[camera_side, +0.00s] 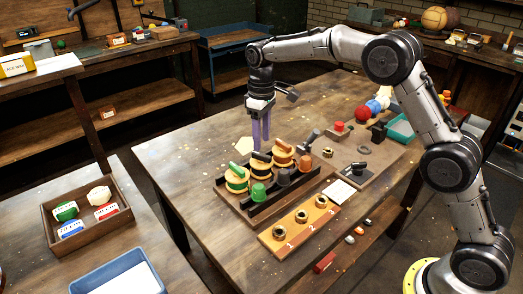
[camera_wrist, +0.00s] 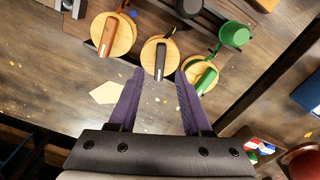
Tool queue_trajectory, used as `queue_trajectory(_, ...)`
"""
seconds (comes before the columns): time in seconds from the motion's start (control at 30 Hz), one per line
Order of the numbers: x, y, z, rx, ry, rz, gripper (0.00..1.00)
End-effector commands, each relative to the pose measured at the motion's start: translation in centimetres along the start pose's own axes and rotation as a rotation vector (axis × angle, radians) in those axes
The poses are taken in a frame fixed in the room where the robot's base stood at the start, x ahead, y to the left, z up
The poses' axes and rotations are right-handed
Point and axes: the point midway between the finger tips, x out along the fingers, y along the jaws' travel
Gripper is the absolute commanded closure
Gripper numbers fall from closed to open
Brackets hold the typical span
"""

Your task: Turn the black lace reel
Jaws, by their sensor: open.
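The black lace reel (camera_side: 262,168) is the middle of three wooden reels in a row on a board. It has a dark handle across its top and also shows in the wrist view (camera_wrist: 150,50). The green reel (camera_side: 237,184) is on one side and the orange reel (camera_side: 283,158) on the other; in the wrist view the green reel (camera_wrist: 203,72) is right and the orange reel (camera_wrist: 122,38) left. My gripper (camera_side: 260,142) is open, pointing down behind the black reel.
Green (camera_side: 258,193), dark (camera_side: 283,177) and orange (camera_side: 305,163) cups stand along a dark rail before the reels. A wooden strip (camera_side: 291,231) with rings lies nearer the front. A red ball (camera_side: 362,113) is farther right. The table's left part is clear.

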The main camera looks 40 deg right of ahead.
Motion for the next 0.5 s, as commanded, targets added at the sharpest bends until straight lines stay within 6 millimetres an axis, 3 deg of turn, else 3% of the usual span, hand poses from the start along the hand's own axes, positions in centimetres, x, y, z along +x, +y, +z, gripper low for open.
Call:
queue_trajectory(0.2, 3.4, 0.0, 0.1, 0.0, -0.003, -0.001, 0.51)
queue_trajectory(0.5, 4.8, 0.0, 0.0, 0.0, 0.001, 0.001, 0.51)
